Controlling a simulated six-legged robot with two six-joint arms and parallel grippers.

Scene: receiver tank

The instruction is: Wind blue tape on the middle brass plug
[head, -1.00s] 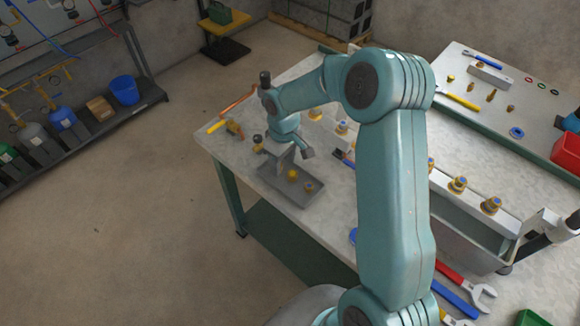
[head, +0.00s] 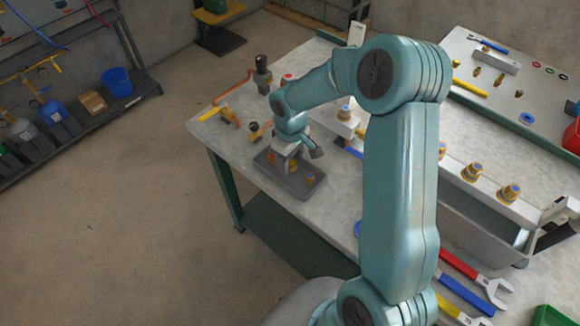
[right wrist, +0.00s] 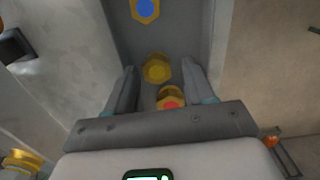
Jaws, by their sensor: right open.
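A grey tray (head: 308,189) lies on the near bench's left end with brass plugs in it. In the right wrist view three plugs are in a row: one with a blue top (right wrist: 146,9), the plain middle brass plug (right wrist: 157,69), and one with a red top (right wrist: 171,100). My right gripper (head: 296,158) is over the tray, open and empty. In the right wrist view its fingers (right wrist: 159,80) stand either side of the middle and red-topped plugs; I see no contact. A blue ring, perhaps tape (head: 358,229), is partly hidden behind my arm. My left gripper is out of view.
Brass valves (head: 230,117) and a dark-topped fitting (head: 262,75) stand beyond the tray. A manifold with blue-topped brass fittings (head: 472,172) is at the right. Wrenches (head: 480,270) lie near the front. A second bench (head: 480,105) holds another blue ring (head: 527,118).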

